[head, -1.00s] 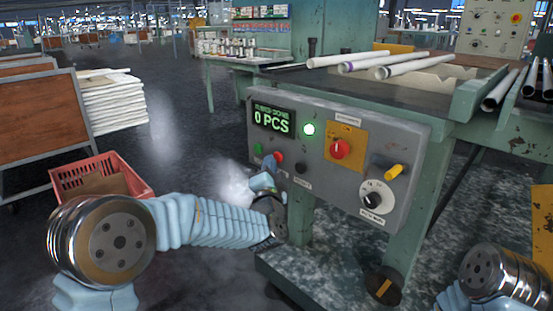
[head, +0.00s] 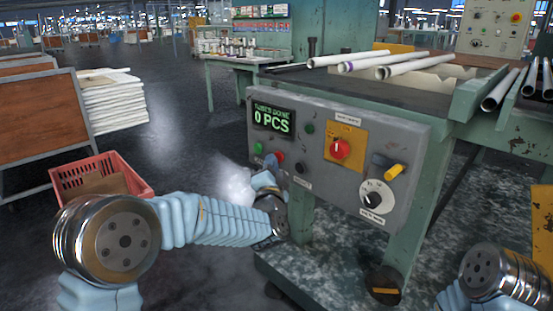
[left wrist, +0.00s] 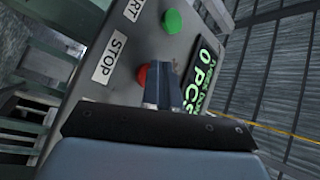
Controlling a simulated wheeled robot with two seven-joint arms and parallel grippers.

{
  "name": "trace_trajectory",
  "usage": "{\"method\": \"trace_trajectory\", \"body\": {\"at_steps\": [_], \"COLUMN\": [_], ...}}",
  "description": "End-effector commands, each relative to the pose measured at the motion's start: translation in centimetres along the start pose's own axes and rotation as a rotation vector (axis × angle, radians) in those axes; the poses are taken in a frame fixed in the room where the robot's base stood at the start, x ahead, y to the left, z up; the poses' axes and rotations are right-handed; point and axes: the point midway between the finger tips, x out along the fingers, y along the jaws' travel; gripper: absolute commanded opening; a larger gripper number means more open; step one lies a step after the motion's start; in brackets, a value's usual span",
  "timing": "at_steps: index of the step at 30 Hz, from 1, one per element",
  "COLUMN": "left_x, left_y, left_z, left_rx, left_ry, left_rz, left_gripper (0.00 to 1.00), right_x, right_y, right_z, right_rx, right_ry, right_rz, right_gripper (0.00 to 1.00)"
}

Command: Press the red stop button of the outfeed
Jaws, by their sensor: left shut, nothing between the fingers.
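The red stop button (head: 279,156) sits at the lower left of the grey control box (head: 405,150). In the left wrist view the red button (left wrist: 142,76) shows beside a STOP label (left wrist: 110,58), partly hidden behind my fingers. My left gripper (head: 271,163) is shut and empty, with its tips at the red button in the head view. In the left wrist view the shut fingers (left wrist: 168,68) overlap the button's edge; whether they touch it I cannot tell. My right gripper is out of view.
A green button (head: 259,148) lies left of the red one, a black knob (head: 299,168) to its right. A larger red knob on a yellow plate (head: 340,149) and a display reading 0 PCS (head: 273,120) share the box. A red crate (head: 100,178) stands left.

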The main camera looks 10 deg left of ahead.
Motion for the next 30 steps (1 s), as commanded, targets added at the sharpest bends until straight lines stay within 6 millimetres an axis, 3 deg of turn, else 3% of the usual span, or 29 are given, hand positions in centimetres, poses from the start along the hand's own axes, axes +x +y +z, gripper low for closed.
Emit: {"method": "trace_trajectory", "body": {"at_steps": [20, 30], "left_x": [-1.3, -3.5], "left_y": [-0.9, -2.4], "left_z": [0.9, 2.6], "left_rx": [0.0, 0.0], "left_ry": [0.0, 0.001], "left_rz": [0.0, -0.001], "left_gripper": [0.0, 0.0], "right_x": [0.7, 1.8], "right_y": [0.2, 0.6], "right_z": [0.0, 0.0], "right_rx": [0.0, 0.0], "right_ry": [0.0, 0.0], "right_rz": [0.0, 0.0], "right_gripper": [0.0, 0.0]}}
